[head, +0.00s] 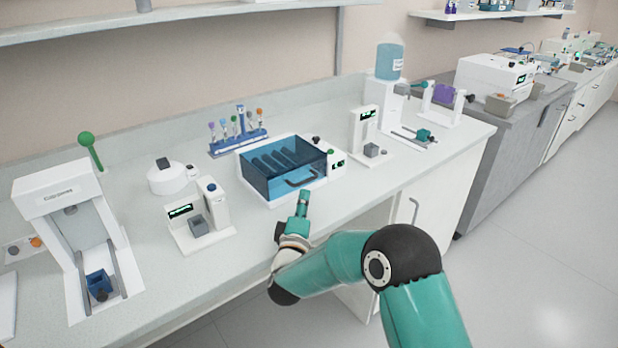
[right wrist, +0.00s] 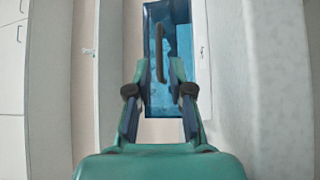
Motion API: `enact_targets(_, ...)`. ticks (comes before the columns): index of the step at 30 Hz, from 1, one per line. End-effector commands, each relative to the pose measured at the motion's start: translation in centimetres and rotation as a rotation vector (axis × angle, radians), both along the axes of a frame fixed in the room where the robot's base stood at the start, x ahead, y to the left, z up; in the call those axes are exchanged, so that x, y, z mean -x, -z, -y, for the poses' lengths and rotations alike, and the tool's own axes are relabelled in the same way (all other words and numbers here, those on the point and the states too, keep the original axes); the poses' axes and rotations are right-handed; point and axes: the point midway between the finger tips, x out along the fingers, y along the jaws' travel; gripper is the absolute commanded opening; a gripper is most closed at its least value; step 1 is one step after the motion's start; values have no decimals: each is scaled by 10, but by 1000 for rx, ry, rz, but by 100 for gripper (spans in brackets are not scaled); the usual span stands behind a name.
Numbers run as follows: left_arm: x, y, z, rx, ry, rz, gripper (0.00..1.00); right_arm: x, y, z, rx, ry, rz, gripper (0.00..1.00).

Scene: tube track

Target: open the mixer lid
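The mixer is a white-based box (head: 262,200) with dark rollers inside and a translucent blue lid (head: 263,177). The lid lies closed over the rollers, with a dark bar handle (head: 301,181) at its front. My right gripper (head: 304,194) is just in front of the mixer, close to the handle. In the right wrist view its two fingers (right wrist: 159,68) are apart and empty. The handle (right wrist: 159,52) shows upright in that picture, beyond and between the fingertips, against the blue lid (right wrist: 181,42). I cannot tell whether the fingers touch it. My left gripper is not in view.
A rack of colour-capped tubes (head: 238,141) stands behind the mixer. A small white device with a grey block (head: 200,226) is to its left, another (head: 370,150) to its right. The bench just before the mixer is clear.

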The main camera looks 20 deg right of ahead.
Motion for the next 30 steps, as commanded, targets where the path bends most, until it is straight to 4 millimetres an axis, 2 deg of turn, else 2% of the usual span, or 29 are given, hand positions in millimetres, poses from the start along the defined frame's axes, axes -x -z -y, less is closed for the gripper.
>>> enact_targets(6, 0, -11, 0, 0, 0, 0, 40, -40, -7, 20, 0, 2, 0, 21)
enact_targets(12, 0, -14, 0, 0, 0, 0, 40, -62, -10, 29, 0, 0, 0, 21)
enact_targets(17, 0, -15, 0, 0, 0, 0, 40, -70, -10, 33, 1, -1, -1, 21)
enact_targets(25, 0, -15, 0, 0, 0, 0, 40, -70, -10, 33, 1, -1, -1, 21)
enact_targets(26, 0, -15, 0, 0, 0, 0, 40, -70, -10, 33, 1, -1, -1, 19)
enact_targets(29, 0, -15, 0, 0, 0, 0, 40, -70, -10, 33, 0, 0, -1, 2)
enact_targets(30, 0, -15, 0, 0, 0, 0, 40, -70, -10, 33, 0, 0, -2, 0)
